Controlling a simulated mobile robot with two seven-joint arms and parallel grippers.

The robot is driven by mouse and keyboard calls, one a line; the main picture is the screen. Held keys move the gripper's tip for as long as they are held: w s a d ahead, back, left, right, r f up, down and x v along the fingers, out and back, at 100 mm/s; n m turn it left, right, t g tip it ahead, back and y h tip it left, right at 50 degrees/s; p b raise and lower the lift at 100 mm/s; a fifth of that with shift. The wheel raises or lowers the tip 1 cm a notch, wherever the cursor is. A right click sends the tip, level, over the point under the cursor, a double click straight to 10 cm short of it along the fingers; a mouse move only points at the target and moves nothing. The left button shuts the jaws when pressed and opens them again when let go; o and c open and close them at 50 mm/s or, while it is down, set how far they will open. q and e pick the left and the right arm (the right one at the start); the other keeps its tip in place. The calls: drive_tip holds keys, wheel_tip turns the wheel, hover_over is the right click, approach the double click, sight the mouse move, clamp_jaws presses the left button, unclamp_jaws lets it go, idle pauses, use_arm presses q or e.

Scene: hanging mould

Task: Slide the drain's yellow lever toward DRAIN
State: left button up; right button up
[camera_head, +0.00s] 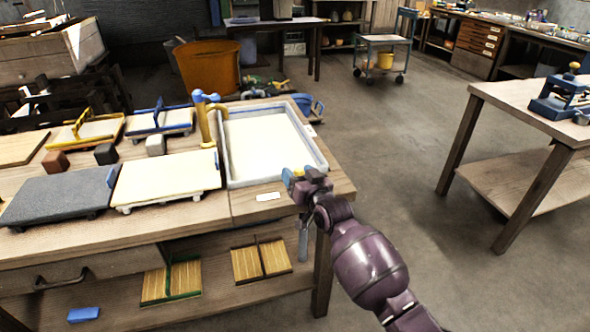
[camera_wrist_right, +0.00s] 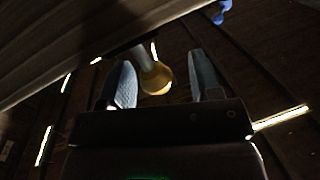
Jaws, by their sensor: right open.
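The white-filled vat (camera_head: 255,182) stands at the right end of the wooden bench. My right gripper (camera_head: 299,173) is at its front right corner, open. In the right wrist view, the lever's yellow knob (camera_wrist_right: 157,80) on a pale stem is between the two open fingers, nearer the left one. I cannot tell whether a finger touches it. In the head view the lever is mostly hidden by the gripper. A grey pipe (camera_head: 303,240) hangs below the bench there. No DRAIN lettering is readable. My left gripper is not in view.
A small white plate (camera_head: 268,196) lies on the bench front. Framed moulds (camera_head: 160,118) and flat boards (camera_head: 165,178) cover the bench to the left. Another wooden table (camera_head: 520,97) stands at right, with clear floor between. An orange tub (camera_head: 207,68) stands behind.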

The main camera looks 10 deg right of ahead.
use_arm(q)
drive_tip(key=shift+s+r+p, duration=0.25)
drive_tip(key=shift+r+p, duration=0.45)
drive_tip(key=shift+p, duration=0.15)
use_arm(e)
drive_tip(key=v, duration=0.8)
drive_tip(key=shift+s, duration=0.3)
use_arm(q)
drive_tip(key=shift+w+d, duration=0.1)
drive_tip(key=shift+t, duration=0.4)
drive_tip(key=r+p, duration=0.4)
drive_tip(key=p, duration=0.1)
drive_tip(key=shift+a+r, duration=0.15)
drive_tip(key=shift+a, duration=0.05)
use_arm(e)
drive_tip(key=s+d+f+g+h, duration=0.1)
drive_tip(key=s+d+f+g, duration=0.1)
drive_tip(key=s, duration=1.1)
drive_tip(key=s+d+f+g+h, duration=0.1)
drive_tip(key=s+f, duration=0.4)
drive_tip(key=s, duration=0.8)
drive_tip(key=s+d+f+g+h, duration=0.2)
drive_tip(key=s+d+f+g, duration=0.1)
drive_tip(key=s, duration=1)
drive_tip(key=shift+d+f+n+g, duration=0.35)
drive_tip(key=shift+d+f, duration=0.35)
drive_tip(key=shift+d, duration=0.5)
